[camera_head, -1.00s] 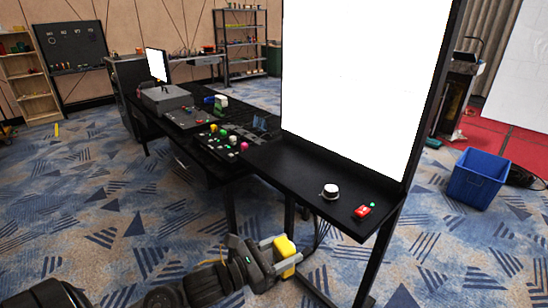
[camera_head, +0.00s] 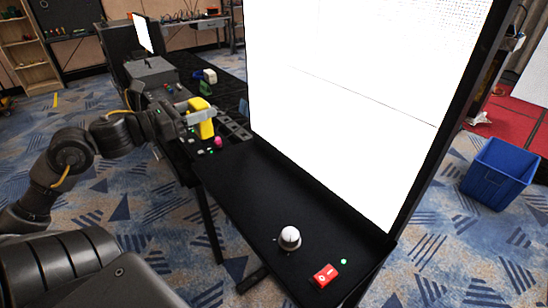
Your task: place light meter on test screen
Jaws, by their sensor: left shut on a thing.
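The test screen (camera_head: 350,80) is a large, bright white panel in a black frame, standing upright at the right of the black desk. My left gripper (camera_head: 198,117) is shut on a yellow block-like thing, which I take to be the light meter (camera_head: 206,130). It is held over the control desk, left of the screen and apart from it. The gripper fingers hide part of the meter. My right gripper is not in view.
The black desk ledge (camera_head: 245,188) below the screen carries a white dome knob (camera_head: 289,236) and a red switch (camera_head: 325,275). Colored buttons (camera_head: 217,141) lie below the gripper. A blue bin (camera_head: 498,172) stands on the floor at right. A small monitor (camera_head: 143,34) stands behind.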

